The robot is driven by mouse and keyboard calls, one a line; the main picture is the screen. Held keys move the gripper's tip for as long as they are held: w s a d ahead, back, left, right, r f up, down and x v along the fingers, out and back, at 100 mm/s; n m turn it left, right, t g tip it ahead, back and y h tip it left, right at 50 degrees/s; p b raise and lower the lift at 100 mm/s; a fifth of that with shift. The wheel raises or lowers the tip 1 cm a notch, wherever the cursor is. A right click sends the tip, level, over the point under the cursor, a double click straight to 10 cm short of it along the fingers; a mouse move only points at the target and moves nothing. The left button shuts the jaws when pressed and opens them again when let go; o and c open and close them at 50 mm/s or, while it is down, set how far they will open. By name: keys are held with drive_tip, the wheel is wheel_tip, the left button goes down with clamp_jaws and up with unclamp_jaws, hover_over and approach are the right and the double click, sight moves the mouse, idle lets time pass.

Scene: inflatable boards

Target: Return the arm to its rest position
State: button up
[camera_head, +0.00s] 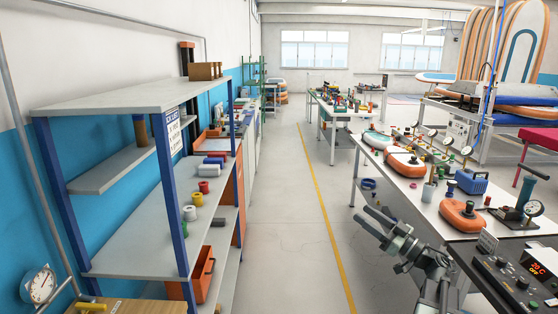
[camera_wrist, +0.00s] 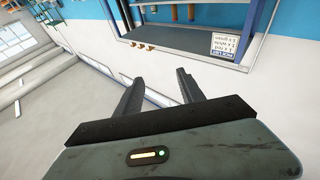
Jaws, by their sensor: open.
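My gripper (camera_head: 374,220) shows at the lower right of the head view, in front of the near edge of the right-hand workbench. Its two grey fingers are spread apart and point left, with nothing between them. In the wrist view my gripper (camera_wrist: 160,92) also has its dark fingers apart and empty. Beyond the fingers, that tilted view shows the shelf unit (camera_wrist: 190,45) and its list sign (camera_wrist: 224,44). My arm runs down from the gripper to the bottom of the head view.
A blue-and-grey shelf unit (camera_head: 125,97) stands at the left with several coloured spools. The workbench (camera_head: 400,185) at the right carries orange inflatable pieces, gauges and a blue pump (camera_head: 468,182). A control box (camera_head: 510,285) is at the lower right. The aisle floor (camera_head: 290,220) between is clear.

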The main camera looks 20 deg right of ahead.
drive_tip(key=w+a+r+m+t+h+p, duration=0.1)
drive_tip(key=w+a+r+m+t+h, duration=0.15)
drive_tip(key=w+a, duration=0.5)
drive_tip(key=w+a+r+m+t+h+p, duration=0.1)
drive_tip(key=w+a+r+m+h, duration=0.15)
drive_tip(key=w+a, duration=0.5)
drive_tip(key=w+a+f+m+g+h, duration=0.2)
drive_tip(key=w+a+f+m+h, duration=0.3)
drive_tip(key=a, duration=0.3)
drive_tip(key=s+a+f+g+h, duration=0.1)
drive_tip(key=a+f+g, duration=0.15)
drive_tip(key=f, duration=0.25)
drive_tip(key=s+a+f+m+g+h+p, duration=0.1)
drive_tip(key=s+a+f+g, duration=0.15)
drive_tip(key=f, duration=0.25)
drive_tip(key=s+a+f+g+h, duration=0.1)
drive_tip(key=a+f+g, duration=0.1)
drive_tip(key=f+g, duration=0.3)
drive_tip(key=s+a+f+n+g+y, duration=0.1)
drive_tip(key=s+f+g, duration=0.4)
drive_tip(key=s, duration=0.5)
drive_tip(key=s+a+f+n+g+y, duration=0.1)
drive_tip(key=s+f+g, duration=0.4)
drive_tip(key=s, duration=0.5)
wheel_tip(320, 180, down, 2)
drive_tip(key=a+n, duration=0.1)
drive_tip(key=n, duration=0.1)
drive_tip(key=shift+s+a+n+y, duration=0.2)
drive_tip(key=shift+s+n+y, duration=0.1)
drive_tip(key=shift+n, duration=0.1)
